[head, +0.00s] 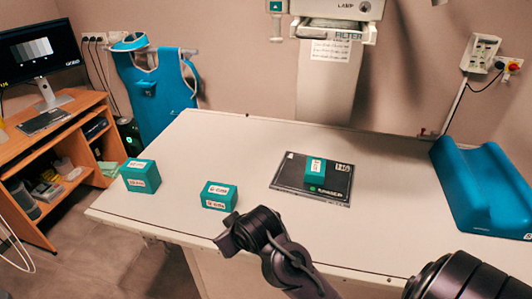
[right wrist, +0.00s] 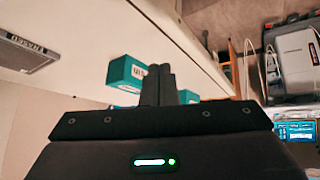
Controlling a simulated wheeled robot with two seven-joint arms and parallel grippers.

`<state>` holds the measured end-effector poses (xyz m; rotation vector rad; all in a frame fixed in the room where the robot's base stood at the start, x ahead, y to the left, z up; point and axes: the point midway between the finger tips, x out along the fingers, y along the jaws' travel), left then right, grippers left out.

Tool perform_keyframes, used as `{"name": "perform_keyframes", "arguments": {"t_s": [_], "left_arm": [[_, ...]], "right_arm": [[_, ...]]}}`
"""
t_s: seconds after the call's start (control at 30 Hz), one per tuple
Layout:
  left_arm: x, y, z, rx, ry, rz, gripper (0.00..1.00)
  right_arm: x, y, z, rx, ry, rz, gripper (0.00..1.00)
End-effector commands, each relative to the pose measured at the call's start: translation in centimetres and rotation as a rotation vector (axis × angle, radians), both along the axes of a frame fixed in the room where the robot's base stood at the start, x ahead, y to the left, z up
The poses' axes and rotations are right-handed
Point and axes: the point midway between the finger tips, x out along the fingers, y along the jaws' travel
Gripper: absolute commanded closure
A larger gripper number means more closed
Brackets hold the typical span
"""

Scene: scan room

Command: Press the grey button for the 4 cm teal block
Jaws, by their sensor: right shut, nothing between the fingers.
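A teal block (head: 323,179) rests on a black panel (head: 285,176) on the white table. A second teal block (head: 220,195) sits left of the panel, and a third teal block (head: 141,176) is near the table's left edge. All carry white labels too small to read. My right gripper (head: 226,240) is by the table's front edge, in front of the second block and apart from it. In the right wrist view its fingers (right wrist: 164,86) are shut and empty, with a teal block (right wrist: 126,74) beyond. I cannot make out a grey button. My left gripper is out of view.
A blue cushion (head: 482,190) lies on the table's right. An orange-brown desk (head: 60,140) with a monitor (head: 35,55) stands at the left. A lamp housing (head: 333,30) hangs above. The table's front left is clear. A small lit teal screen (right wrist: 296,132) shows in the wrist view.

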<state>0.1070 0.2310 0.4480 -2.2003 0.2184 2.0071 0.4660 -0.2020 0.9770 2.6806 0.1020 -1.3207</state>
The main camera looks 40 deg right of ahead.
Motion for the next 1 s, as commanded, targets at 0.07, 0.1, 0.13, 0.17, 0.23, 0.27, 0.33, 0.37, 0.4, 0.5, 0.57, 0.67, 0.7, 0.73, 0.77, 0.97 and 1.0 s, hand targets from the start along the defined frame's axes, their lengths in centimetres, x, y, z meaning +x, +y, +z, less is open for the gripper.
{"name": "perform_keyframes", "arguments": {"t_s": [0.07, 0.1, 0.13, 0.17, 0.23, 0.27, 0.33, 0.37, 0.4, 0.5, 0.57, 0.67, 0.7, 0.73, 0.77, 0.97, 1.0], "left_arm": [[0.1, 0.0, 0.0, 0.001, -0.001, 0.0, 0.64], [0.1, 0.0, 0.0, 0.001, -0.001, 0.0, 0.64], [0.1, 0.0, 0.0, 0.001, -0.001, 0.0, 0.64], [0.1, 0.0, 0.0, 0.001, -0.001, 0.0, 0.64], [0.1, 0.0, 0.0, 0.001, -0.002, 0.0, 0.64], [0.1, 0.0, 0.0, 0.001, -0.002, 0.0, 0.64], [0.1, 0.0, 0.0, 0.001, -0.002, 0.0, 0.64], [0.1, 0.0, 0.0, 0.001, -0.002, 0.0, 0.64], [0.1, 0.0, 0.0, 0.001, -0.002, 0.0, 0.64], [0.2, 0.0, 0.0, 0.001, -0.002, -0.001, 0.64], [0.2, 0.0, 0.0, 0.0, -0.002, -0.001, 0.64], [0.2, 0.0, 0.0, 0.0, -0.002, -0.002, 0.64], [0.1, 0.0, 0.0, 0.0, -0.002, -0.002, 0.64], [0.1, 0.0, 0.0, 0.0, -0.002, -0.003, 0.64], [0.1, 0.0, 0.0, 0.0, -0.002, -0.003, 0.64], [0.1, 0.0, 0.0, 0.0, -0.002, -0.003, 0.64], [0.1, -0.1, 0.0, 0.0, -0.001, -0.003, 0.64]], "right_arm": [[2.2, -0.2, 3.9, -0.002, -0.093, -0.005, 1.0], [3.1, -0.3, 5.7, -0.004, -0.135, -0.006, 1.0], [3.9, -0.4, 7.0, -0.006, -0.167, -0.008, 1.0], [4.6, -0.5, 8.3, -0.007, -0.2, -0.01, 1.0], [6.2, -0.8, 11.4, -0.011, -0.275, -0.015, 1.0], [6.8, -0.9, 12.8, -0.012, -0.309, -0.018, 1.0], [8.2, -1.2, 15.9, -0.016, -0.384, -0.025, 1.0], [8.8, -1.3, 17.3, -0.018, -0.416, -0.028, 1.0], [9.5, -1.5, 19.2, -0.021, -0.46, -0.033, 1.0], [11.1, -1.9, 23.9, -0.027, -0.569, -0.045, 1.0], [11.8, -2.2, 26.8, -0.032, -0.634, -0.053, 1.0], [12.7, -2.8, 31.7, -0.04, -0.741, -0.068, 1.0], [12.9, -3.0, 33.6, -0.042, -0.782, -0.076, 1.0], [13.0, -3.2, 35.1, -0.044, -0.813, -0.082, 1.0], [13.1, -3.4, 36.6, -0.047, -0.846, -0.087, 1.0], [12.4, -4.7, 46.5, -0.06, -1.053, -0.129, 1.0], [12.1, -5.0, 48.4, -0.064, -1.093, -0.138, 1.0]]}}
